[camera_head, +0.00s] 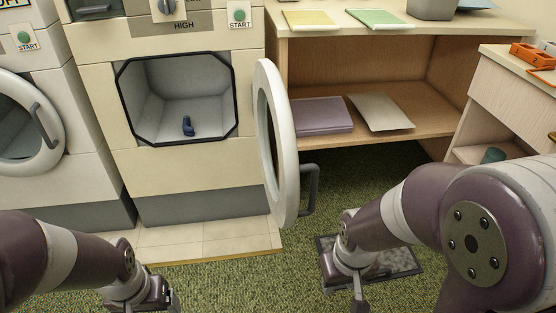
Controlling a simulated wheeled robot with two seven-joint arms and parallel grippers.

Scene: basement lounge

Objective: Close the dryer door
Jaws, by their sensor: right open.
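The dryer (190,185) stands at the left centre with its front opening uncovered. Its round white door (288,150) is swung wide open to the right, seen nearly edge-on, with a grey handle (313,190) on its right side. A small dark blue item (188,126) lies inside the drum. My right gripper (360,303) is low at the bottom edge, right of the door and apart from it. It is open and empty. My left gripper (150,303) is at the bottom edge, below the dryer; its fingers are mostly cut off.
Another machine with a closed round door (25,120) stands at the far left. A wooden shelf unit (400,20) holding folders is behind the open door. A cabinet (500,95) stands at the right. Green carpet (240,290) lies clear in front, with a grey floor mat under my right gripper.

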